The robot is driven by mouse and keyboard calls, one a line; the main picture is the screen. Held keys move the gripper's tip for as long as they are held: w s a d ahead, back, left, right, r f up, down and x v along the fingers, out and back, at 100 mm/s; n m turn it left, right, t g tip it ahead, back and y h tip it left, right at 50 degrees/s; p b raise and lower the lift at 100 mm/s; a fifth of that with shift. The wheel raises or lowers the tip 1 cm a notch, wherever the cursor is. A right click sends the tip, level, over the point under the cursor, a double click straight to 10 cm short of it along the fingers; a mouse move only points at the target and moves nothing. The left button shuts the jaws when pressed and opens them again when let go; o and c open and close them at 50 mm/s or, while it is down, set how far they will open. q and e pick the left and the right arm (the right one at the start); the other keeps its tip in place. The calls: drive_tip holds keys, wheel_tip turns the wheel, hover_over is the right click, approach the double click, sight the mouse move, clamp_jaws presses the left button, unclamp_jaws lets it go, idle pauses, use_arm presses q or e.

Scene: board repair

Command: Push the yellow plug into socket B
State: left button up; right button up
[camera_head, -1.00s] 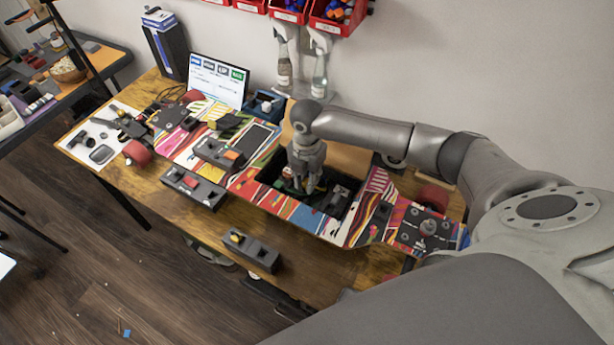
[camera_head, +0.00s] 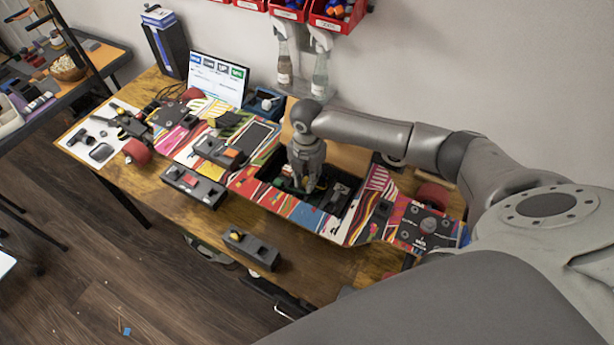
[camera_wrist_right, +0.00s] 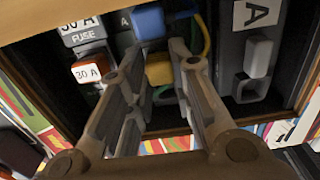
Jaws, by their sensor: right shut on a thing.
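My right gripper (camera_head: 304,186) reaches down into the open dark bay of the patterned skateboard deck. In the right wrist view (camera_wrist_right: 160,88) its two fingers are shut on the yellow plug (camera_wrist_right: 159,70), which sits between the fingertips. A blue plug (camera_wrist_right: 149,22) is just beyond it, with green and yellow wires close by. A grey block marked A (camera_wrist_right: 252,85) with a pale grey connector stands to the right. I cannot make out a label B, and whether the yellow plug is seated in a socket is hidden. My left gripper is not in view.
Fuse parts marked 30 A (camera_wrist_right: 86,71) stand at the left of the bay. The bay's walls are close around the gripper. On the table, a dark block with a yellow part (camera_head: 251,250) and another block (camera_head: 193,186) lie in front of the deck. A screen (camera_head: 217,80) stands behind.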

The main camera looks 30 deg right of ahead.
drive_tip(key=shift+f, duration=0.25)
drive_tip(key=o, duration=1)
drive_tip(key=shift+o, duration=1.2)
drive_tip(key=shift+r, duration=0.15)
drive_tip(key=shift+r+p, duration=1.4)
drive_tip(key=shift+p, duration=0.4)
drive_tip(key=shift+r, duration=0.1)
